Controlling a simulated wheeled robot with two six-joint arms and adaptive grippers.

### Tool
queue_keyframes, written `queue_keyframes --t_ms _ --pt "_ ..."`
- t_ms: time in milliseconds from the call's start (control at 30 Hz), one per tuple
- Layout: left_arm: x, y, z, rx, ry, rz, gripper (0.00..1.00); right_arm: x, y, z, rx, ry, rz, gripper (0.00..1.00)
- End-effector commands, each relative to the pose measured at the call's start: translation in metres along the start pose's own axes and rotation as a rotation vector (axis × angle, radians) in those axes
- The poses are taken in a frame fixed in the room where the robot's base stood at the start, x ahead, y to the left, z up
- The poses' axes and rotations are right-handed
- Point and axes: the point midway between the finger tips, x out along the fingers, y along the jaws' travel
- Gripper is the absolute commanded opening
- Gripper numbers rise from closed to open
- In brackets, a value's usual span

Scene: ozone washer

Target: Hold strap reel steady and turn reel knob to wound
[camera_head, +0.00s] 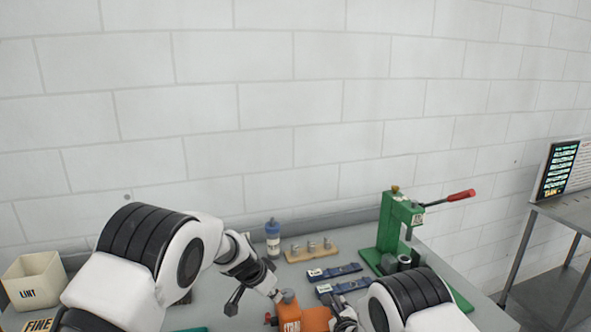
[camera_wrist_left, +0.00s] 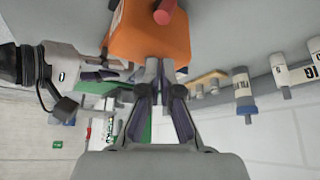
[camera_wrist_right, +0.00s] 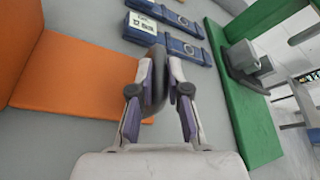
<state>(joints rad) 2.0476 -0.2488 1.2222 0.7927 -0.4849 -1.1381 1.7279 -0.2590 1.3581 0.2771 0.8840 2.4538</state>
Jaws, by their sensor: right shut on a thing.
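The strap reel (camera_head: 288,318) is an orange block with a label, near the bench's front edge. A red knob (camera_wrist_left: 163,12) sticks out of it. My left gripper (camera_wrist_left: 158,66) is at the orange block, its fingertips close together against or just short of it; whether it is open or shut is unclear. My right gripper (camera_wrist_right: 160,58) is shut on a dark grey, rounded part (camera_wrist_right: 155,85) beside the orange block (camera_wrist_right: 75,75). In the head view my right gripper (camera_head: 343,320) is partly hidden by its arm.
Two dark blue straps (camera_head: 335,272) lie behind the reel. A green press (camera_head: 392,225) with a red-tipped lever stands to the right. A lint bin (camera_head: 34,280) is far left.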

Motion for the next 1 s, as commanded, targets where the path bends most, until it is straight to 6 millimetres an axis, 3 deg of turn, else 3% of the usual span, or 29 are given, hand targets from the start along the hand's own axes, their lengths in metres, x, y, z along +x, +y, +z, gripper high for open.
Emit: queue_keyframes --t_ms 667,1000 --pt "-0.004 -0.004 0.005 -0.001 0.001 0.0 0.0 0.0 0.002 -0.001 -0.002 0.001 0.003 0.0" --pt "-0.041 -0.004 -0.015 0.001 0.003 -0.001 0.0 0.0 0.002 -0.001 -0.002 0.001 0.003 0.0"
